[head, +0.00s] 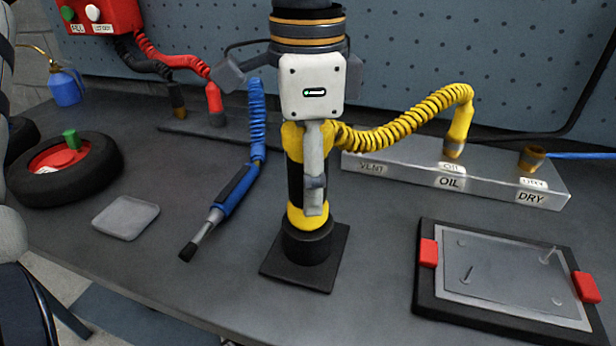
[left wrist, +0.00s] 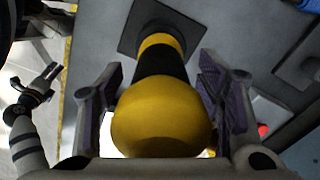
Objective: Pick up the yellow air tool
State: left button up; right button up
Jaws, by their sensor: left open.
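The yellow air tool (head: 308,217) stands upright in a black holder on a square black base (head: 325,262). It has a black grip band, and its coiled yellow hose (head: 400,122) runs right to the OIL port. My left gripper (head: 314,185) is over the tool from above, with one finger in front of it and the other hidden behind. In the left wrist view the tool's rounded yellow top (left wrist: 162,115) lies between the two spread fingers (left wrist: 165,88). My right gripper (left wrist: 38,88) shows small at the left of that view; its jaws are unclear.
A grey pad (head: 125,217) and a wheel (head: 100,170) lie farther left. A metal port block (head: 400,182) stands behind right, and a black-framed plate (head: 510,275) lies front right.

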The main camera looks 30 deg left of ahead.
pick_arm(q)
grip_shut()
notch_tip(320, 180, up, 17)
dwell(1.3)
jog(key=shift+w, duration=0.1)
